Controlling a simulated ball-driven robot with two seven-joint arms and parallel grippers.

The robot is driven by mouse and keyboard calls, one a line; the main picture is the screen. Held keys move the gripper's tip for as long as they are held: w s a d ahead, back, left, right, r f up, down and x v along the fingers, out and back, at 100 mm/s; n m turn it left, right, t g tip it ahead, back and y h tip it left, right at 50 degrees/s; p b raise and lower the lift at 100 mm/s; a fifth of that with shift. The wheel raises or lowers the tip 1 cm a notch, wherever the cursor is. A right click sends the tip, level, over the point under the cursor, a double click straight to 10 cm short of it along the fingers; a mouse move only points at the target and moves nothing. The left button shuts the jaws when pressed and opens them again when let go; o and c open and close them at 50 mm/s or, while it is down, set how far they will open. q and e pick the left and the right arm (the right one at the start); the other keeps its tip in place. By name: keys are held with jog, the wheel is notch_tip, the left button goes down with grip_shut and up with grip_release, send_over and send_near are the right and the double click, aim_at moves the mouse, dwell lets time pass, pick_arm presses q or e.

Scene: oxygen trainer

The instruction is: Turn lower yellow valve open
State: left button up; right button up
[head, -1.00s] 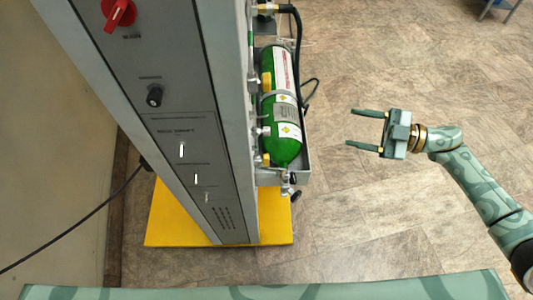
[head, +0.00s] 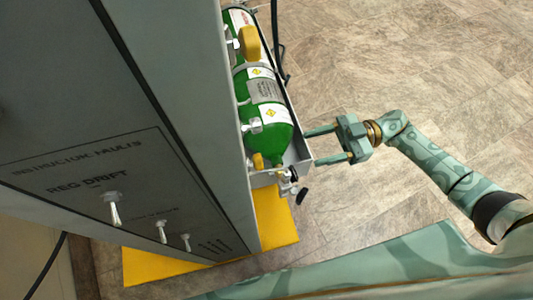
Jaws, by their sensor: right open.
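The lower yellow valve (head: 258,161) is a small yellow handle at the lower end of the green cylinder (head: 279,136), on the side of the grey cabinet. A larger upper yellow handle (head: 249,42) sits higher up beside the cylinder. My right gripper (head: 311,147) is open and empty. Its two fingers point left toward the cylinder's bracket, and its tips appear close to the bracket's right edge. The cylinder's end and bracket lie between the gripper and the lower yellow valve in the picture. Whether the tips touch the bracket I cannot tell. My left gripper is not in view.
The grey cabinet (head: 140,60) with labelled switches (head: 113,208) fills the left side. It stands on a yellow base (head: 274,217). A black knob (head: 302,195) hangs below the cylinder. A black hose (head: 277,50) runs along the bracket. The tiled floor at right is clear.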

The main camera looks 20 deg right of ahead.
aim_at(258, 162)
jog(key=a, duration=1.2)
jog(key=shift+a+b, duration=0.15)
jog(key=shift+b, duration=0.3)
jog(key=c, duration=1)
